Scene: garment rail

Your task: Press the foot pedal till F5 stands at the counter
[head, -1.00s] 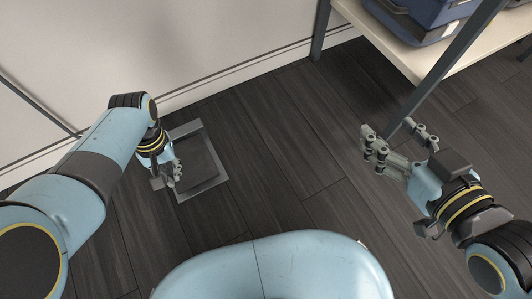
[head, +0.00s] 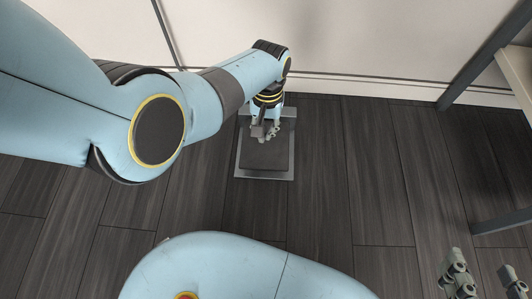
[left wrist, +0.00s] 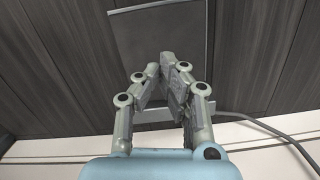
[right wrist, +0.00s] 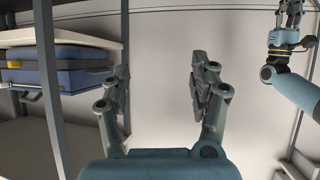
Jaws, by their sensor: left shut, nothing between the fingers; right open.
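The foot pedal (head: 263,157) is a dark pad in a grey metal frame on the floor by the white wall. My left gripper (head: 272,136) is shut and empty, pointing down over the pad's upper part in the head view. In the left wrist view the closed fingers (left wrist: 168,62) overlap the pedal pad (left wrist: 158,35); whether they touch it I cannot tell. My right gripper (head: 484,275) is open and empty at the lower right, well away from the pedal; its spread fingers also show in the right wrist view (right wrist: 163,85). No garment or F5 label is in view.
A grey cable (left wrist: 270,128) runs from the pedal along the floor. A shelf rack with a grey post (head: 480,60) stands at the right. A blue case (right wrist: 70,68) sits on its shelf. The dark floor (head: 350,200) between pedal and rack is clear.

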